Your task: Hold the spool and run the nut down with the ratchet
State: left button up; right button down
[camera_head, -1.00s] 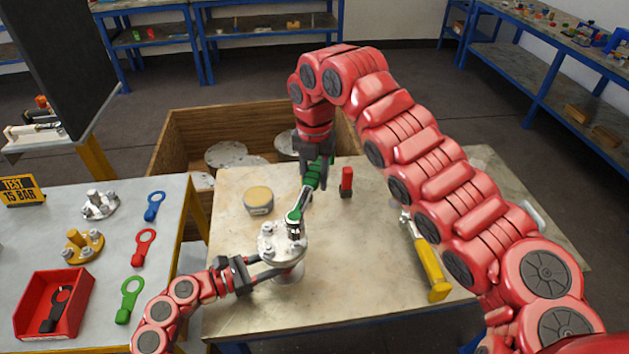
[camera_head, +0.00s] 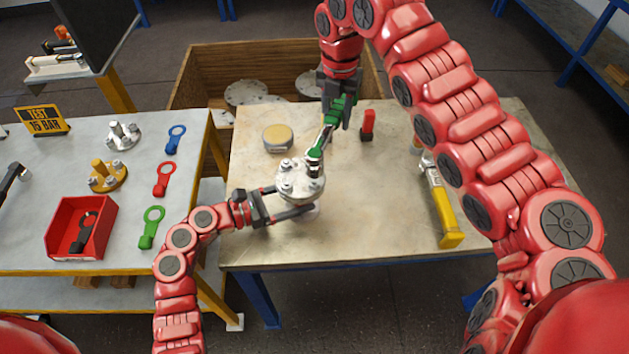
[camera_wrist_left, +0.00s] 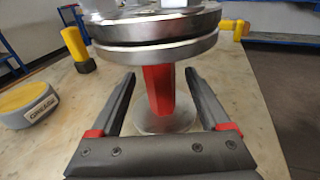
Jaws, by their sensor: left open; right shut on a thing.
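The spool stands upright on the table, its silver top flange (camera_head: 293,185) carrying bolts and nuts. The left wrist view shows its thick flange pair (camera_wrist_left: 155,30), a red neck (camera_wrist_left: 158,90) and a round base. My left gripper (camera_head: 293,203) is open, its fingers on either side of the neck, with visible gaps; it also shows in the left wrist view (camera_wrist_left: 155,92). The green-handled ratchet (camera_head: 329,131) slants down, its socket end over the flange's back right part. My right gripper (camera_head: 338,100) is shut on its handle. The nut under the socket is hidden.
A round tin (camera_head: 278,138) and a red upright object (camera_head: 367,124) stand behind the spool. A yellow-handled tool (camera_head: 443,205) lies at right. The left table holds a red bin (camera_head: 65,240), coloured ring-ended tools and spare flanges. The table front is clear.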

pick_arm(q)
jog(key=shift+a, duration=0.1)
jog(key=v, duration=1.1)
jog(key=shift+a, duration=0.1)
jog(key=shift+s+a, duration=0.1)
jog(key=shift+a, duration=0.2)
